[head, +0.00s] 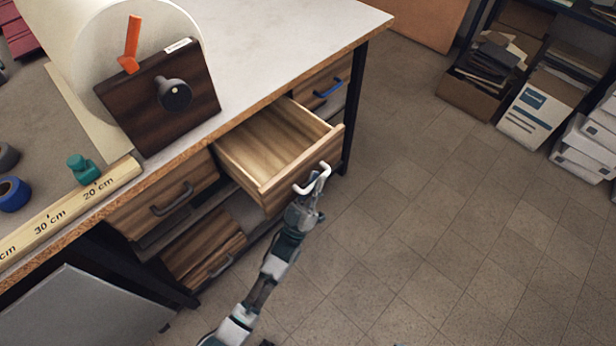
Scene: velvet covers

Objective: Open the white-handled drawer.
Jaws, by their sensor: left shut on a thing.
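The white-handled drawer (262,152) is pulled well out from under the workbench, and its wooden inside looks empty. Its white handle (314,181) is on the front panel, which faces the lower right. My left gripper (312,186) is shut on the white handle, with its arm reaching up from the bottom of the view. The fingertips are small and partly hidden by the handle. My right gripper is not in view.
A blue-handled drawer (327,86) and a dark-handled drawer (168,197) flank the open one. A ruler (62,209), dark box (160,105) and blue tape roll (14,194) lie on the bench. Tiled floor (470,240) is clear to the right; cartons (535,112) stand beyond.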

